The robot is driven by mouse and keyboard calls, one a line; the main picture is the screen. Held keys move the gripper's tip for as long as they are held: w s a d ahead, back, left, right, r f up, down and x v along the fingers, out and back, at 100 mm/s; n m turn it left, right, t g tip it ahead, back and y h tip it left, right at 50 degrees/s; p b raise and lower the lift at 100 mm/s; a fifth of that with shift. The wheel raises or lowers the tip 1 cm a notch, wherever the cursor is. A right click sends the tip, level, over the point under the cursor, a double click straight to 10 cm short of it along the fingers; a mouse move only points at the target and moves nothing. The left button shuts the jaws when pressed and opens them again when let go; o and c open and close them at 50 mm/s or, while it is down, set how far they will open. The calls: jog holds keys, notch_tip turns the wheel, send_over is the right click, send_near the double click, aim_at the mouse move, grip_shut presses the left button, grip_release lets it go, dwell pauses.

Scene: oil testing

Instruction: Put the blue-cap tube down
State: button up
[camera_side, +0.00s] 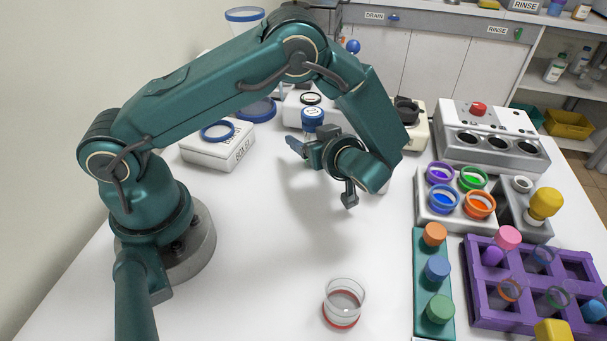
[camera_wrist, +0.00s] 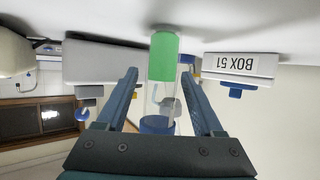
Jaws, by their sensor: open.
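My gripper (camera_side: 293,145) is open and held above the white table, its fingers pointing left in the side view. In the wrist view, which is upside down, a clear tube (camera_wrist: 163,94) with a green part at its far end and a blue cap (camera_wrist: 157,125) appears between the spread fingers (camera_wrist: 159,74). There are visible gaps between the tube and both fingers. In the side view a blue-topped object (camera_side: 312,115) stands just behind my gripper, its lower part hidden. I cannot tell whether it is the same tube.
A white box (camera_side: 218,147) sits to the left; BOX 51 (camera_wrist: 237,66) shows in the wrist view. A clear red-rimmed cup (camera_side: 344,303) stands in front. A teal rack (camera_side: 420,282) and purple rack (camera_side: 475,270) stand right. The table's middle is clear.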

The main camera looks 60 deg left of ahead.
jog(key=v, duration=0.9)
jog(key=shift+d+r, duration=0.1)
jog(key=shift+d, duration=0.25)
jog(key=shift+s+d+r, duration=0.1)
jog(key=shift+d+r, duration=0.2)
jog(key=shift+d, duration=0.05)
jog(key=s+r+m+t+h, duration=0.3)
jog(key=s+r+m+h, duration=0.6)
jog(key=m, duration=0.7)
jog(key=s+h, duration=0.3)
jog(key=h, duration=0.1)
jog(key=shift+s+d, duration=0.2)
jog(key=shift+s, duration=0.1)
